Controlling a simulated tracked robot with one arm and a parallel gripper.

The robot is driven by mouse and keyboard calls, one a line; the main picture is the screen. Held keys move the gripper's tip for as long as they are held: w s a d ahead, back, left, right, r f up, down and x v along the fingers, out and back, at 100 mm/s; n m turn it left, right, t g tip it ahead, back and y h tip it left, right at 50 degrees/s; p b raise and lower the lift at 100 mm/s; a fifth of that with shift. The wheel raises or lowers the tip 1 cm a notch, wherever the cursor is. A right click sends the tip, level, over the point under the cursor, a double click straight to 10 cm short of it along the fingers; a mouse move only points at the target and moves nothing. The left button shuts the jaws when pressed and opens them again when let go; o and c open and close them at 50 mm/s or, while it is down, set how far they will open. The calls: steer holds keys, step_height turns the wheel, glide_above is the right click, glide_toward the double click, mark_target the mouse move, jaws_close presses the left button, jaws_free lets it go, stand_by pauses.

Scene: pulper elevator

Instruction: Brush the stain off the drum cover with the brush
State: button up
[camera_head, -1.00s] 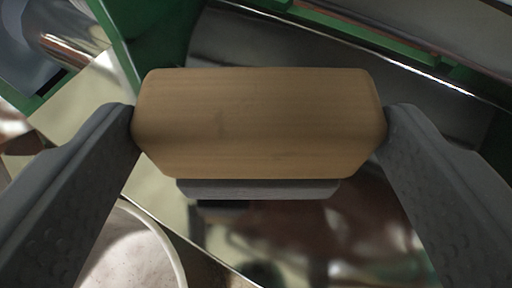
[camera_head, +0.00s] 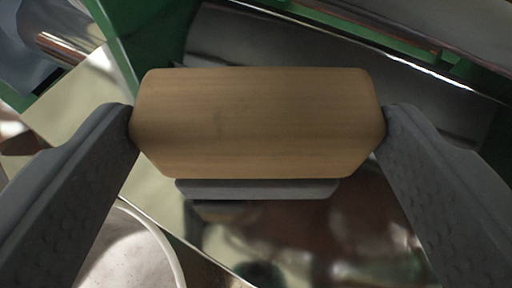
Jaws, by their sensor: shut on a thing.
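My gripper (camera_head: 258,125) is shut on the brush (camera_head: 258,120), with one grey finger at each end of its wooden block. A grey strip, part of the brush, shows below the block's lower edge. The drum cover seems to be the shiny curved metal surface (camera_head: 290,50) behind and above the brush, between green frame parts. I cannot tell whether the brush touches it. No stain can be made out; the brush hides much of the middle of the view.
Green frame bars (camera_head: 118,50) run at upper left and along the top. A shiny metal shaft (camera_head: 62,45) is at the top left. A reflective metal panel (camera_head: 290,235) lies below the brush. A round pale container (camera_head: 135,250) is at the lower left.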

steer(key=shift+f, duration=0.3)
steer(key=shift+s+d, duration=0.1)
steer(key=shift+d, duration=0.05)
steer(key=shift+s+d+f+b, duration=0.1)
steer(key=shift+s+d+b, duration=0.25)
steer(key=shift+s+d, duration=0.3)
steer(key=shift+s+d+b, duration=0.35)
steer(key=shift+s+d, duration=0.1)
steer(key=shift+d, duration=0.4)
steer(key=shift+s+d+f+b, duration=0.1)
steer(key=shift+s+d+b, duration=0.25)
steer(key=shift+s+d, duration=0.3)
steer(key=shift+s+d+r+b, duration=0.1)
steer(key=shift+s+d+b, duration=0.15)
steer(key=shift+s+d, duration=0.35)
steer(key=shift+s+d+r+b, duration=0.1)
steer(key=shift+s+d+b, duration=0.2)
steer(key=shift+d, duration=0.55)
steer(key=shift+s+d+b, duration=0.2)
steer(key=shift+s+d, duration=0.3)
steer(key=shift+d, duration=0.25)
steer(key=shift+s+a+f+b, duration=0.15)
steer(key=shift+s+f+b, duration=0.05)
steer(key=shift+s+b, duration=0.1)
steer(key=shift+s+a+r+b, duration=0.3)
